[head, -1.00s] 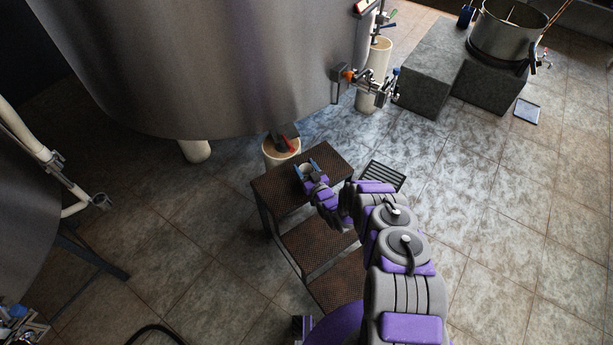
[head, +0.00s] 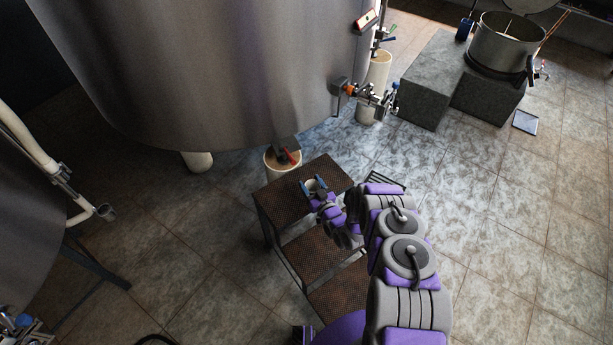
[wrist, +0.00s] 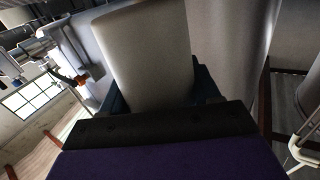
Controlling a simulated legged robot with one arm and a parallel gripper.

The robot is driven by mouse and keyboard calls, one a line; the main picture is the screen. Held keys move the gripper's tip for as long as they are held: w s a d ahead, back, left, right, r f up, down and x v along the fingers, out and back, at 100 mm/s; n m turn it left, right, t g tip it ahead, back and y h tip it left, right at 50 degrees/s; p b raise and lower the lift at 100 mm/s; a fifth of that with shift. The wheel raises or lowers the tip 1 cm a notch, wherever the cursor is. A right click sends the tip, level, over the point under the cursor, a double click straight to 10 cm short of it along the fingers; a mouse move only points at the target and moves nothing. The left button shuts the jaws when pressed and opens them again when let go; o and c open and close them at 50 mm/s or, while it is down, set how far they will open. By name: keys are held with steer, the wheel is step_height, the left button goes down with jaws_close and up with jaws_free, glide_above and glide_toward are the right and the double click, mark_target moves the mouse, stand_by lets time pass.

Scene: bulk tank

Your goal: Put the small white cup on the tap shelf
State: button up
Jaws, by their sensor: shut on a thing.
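My gripper (head: 314,186) is shut on the small white cup (head: 313,184), above the top of the brown step stand in the head view. In the wrist view the cup (wrist: 148,58) fills the upper middle, held between the dark fingers. The fingers partly hide the cup in the head view. I cannot pick out the tap shelf for certain. A tap with metal fittings (head: 372,98) sticks out from the lower right side of the big steel tank (head: 230,80). It lies up and to the right of my gripper.
The brown step stand (head: 275,204) is under my gripper. A white tank leg with a red-handled part (head: 283,160) stands behind it. Grey blocks (head: 432,85) carry a steel pot (head: 505,45) at the upper right. Tiled floor (head: 500,220) on the right is clear.

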steer(key=a+r+p+v, duration=0.1)
steer(key=p+v, duration=0.1)
steer(key=v, duration=0.9)
steer(key=w+d+r+m+t+h, duration=0.1)
steer(key=w+d+r+m+h, duration=0.3)
steer(key=w+r, duration=0.7)
steer(key=w+d+r+n+t+h, duration=0.1)
steer(key=w+d+r, duration=0.45)
steer(key=r, duration=0.85)
step_height(320, 180, up, 29)
steer(key=s+m+h, duration=0.2)
steer(key=m+h, duration=0.1)
steer(key=s+f, duration=0.4)
steer(key=f, duration=0.4)
steer(key=s+f, duration=0.4)
steer(key=f, duration=0.4)
steer(key=shift+a, duration=0.3)
steer(key=shift+f, duration=0.1)
